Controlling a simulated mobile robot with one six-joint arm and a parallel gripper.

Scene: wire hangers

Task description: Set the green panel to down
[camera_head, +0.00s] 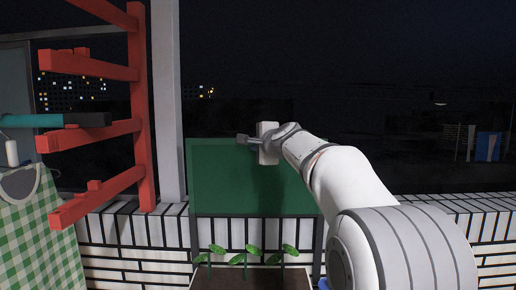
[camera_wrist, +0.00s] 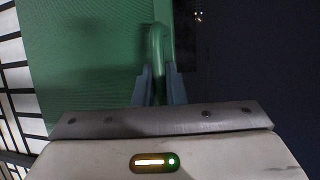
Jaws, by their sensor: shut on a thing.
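The green panel (camera_head: 225,185) is a flat upright board between two posts, in front of a white brick wall. It stands above a planter with seedlings. My gripper (camera_head: 243,138) is at the panel's top edge, near its middle. In the wrist view the two grey fingers of my gripper (camera_wrist: 159,88) are closed on a rounded green handle (camera_wrist: 158,45) at the panel's edge. The panel (camera_wrist: 85,60) fills the left of that view. The finger contact is partly hidden by the gripper body.
A red rack (camera_head: 140,110) with several arms stands at left, with a teal and black rod (camera_head: 60,120) and a green checked garment (camera_head: 40,225). A planter (camera_head: 245,279) with seedlings (camera_head: 243,257) is below the panel. Dark open space lies beyond the wall.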

